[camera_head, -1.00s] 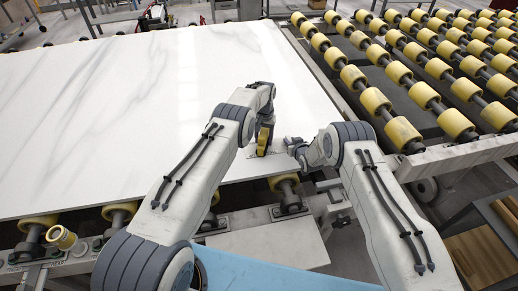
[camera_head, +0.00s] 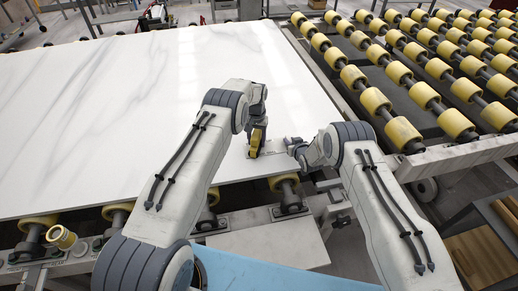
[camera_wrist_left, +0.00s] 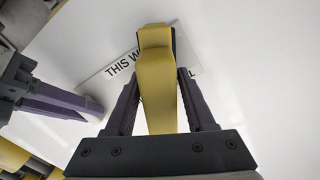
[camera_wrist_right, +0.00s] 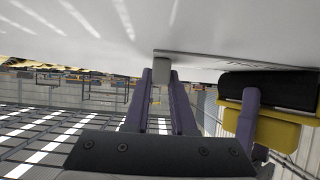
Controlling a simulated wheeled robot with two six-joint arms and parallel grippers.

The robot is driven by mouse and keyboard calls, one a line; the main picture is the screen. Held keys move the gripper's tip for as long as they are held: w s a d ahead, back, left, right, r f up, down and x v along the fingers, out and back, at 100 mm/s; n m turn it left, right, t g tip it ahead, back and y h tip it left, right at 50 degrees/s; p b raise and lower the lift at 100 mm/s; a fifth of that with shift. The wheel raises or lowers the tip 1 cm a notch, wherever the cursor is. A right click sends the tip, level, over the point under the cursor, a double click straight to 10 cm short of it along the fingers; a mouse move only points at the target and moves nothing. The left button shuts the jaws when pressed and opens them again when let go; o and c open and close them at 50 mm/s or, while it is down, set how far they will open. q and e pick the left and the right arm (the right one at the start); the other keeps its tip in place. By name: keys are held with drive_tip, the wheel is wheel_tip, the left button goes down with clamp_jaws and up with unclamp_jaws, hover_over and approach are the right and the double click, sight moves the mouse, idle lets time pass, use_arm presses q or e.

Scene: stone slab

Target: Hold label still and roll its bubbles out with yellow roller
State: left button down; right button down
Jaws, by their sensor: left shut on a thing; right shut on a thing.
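The white label (camera_head: 274,147) with black lettering lies flat on the slab near its front right corner. In the left wrist view the label (camera_wrist_left: 119,67) shows parts of its text; the middle is hidden behind the yellow roller (camera_wrist_left: 156,88). My left gripper (camera_head: 256,131) is shut on the roller's yellow handle and holds the roller at the label's left part. The roller's black cylinder shows in the right wrist view (camera_wrist_right: 270,90).
The white marbled stone slab (camera_head: 110,90) fills the left and middle. A conveyor with rows of yellow rollers (camera_head: 376,100) stands beyond its right edge. More rollers (camera_head: 285,182) run under its front edge. The slab left of the label is clear.

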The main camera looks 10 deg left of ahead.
use_arm(q)
drive_tip(key=shift+s+a, duration=0.15)
drive_tip(key=shift+a, duration=0.05)
use_arm(e)
drive_tip(key=shift+w+d+r, duration=0.1)
use_arm(q)
drive_tip(key=a+r, duration=0.1)
drive_tip(key=s+a+r, duration=0.1)
drive_tip(key=r, duration=0.1)
drive_tip(key=shift+a+r, duration=0.1)
drive_tip(key=shift+r, duration=0.1)
drive_tip(key=s+a+r, duration=0.2)
drive_tip(key=a+r, duration=0.2)
drive_tip(key=r, duration=0.1)
drive_tip(key=shift+r, duration=0.35)
drive_tip(key=c, duration=0.9)
unclamp_jaws()
clamp_jaws()
use_arm(e)
drive_tip(key=c, duration=0.7)
unclamp_jaws()
drive_tip(key=shift+o, duration=0.2)
